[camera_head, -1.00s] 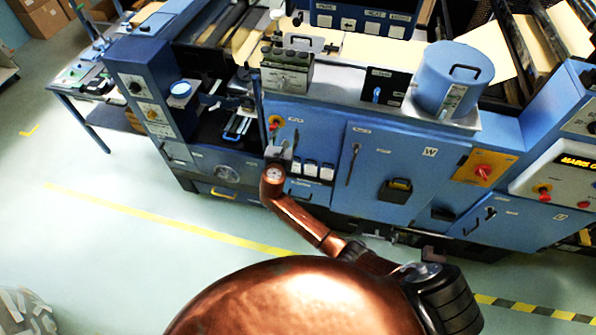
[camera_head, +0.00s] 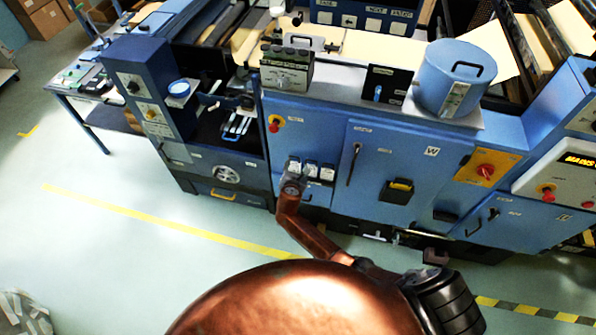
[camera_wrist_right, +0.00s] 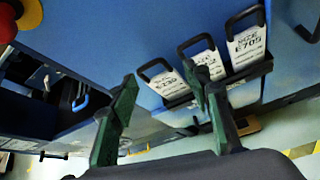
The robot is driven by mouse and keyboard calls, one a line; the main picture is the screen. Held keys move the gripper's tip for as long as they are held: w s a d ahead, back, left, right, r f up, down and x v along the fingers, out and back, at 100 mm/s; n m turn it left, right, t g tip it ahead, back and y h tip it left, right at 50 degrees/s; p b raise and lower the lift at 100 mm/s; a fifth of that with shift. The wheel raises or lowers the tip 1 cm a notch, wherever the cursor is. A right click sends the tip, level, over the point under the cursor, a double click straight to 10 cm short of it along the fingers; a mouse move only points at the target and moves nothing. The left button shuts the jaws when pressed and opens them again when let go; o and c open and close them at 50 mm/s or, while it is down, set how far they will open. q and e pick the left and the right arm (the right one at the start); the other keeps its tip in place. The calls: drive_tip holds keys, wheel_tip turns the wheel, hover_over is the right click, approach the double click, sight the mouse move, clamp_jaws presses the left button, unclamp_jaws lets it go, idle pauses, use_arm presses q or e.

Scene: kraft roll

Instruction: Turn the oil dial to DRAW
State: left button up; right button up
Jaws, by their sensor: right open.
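No label that I can read names the oil dial. A small blue knob (camera_head: 377,94) sits on a black panel (camera_head: 398,84) beside the blue lidded tank (camera_head: 455,80); I cannot tell its setting. My right gripper (camera_head: 293,166) is at the front of the blue cabinet, by a row of white cards, well below and left of that knob. The cards stand behind and right of the fingers. My left gripper is not in view.
White size cards (camera_wrist_right: 198,65) with black handles sit in a holder. A red button (camera_head: 274,126) is up and left of them. A red switch on a yellow plate (camera_head: 485,171) and a control box (camera_head: 560,180) are to the right. Open floor (camera_head: 120,250) lies in front.

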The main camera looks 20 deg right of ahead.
drive_tip(key=shift+s+d+f, duration=0.1)
drive_tip(key=shift+s+f, duration=0.05)
drive_tip(key=shift+f, duration=0.3)
drive_tip(key=shift+s+d+f, duration=0.1)
drive_tip(key=shift+s+f, duration=0.05)
drive_tip(key=shift+f, duration=0.3)
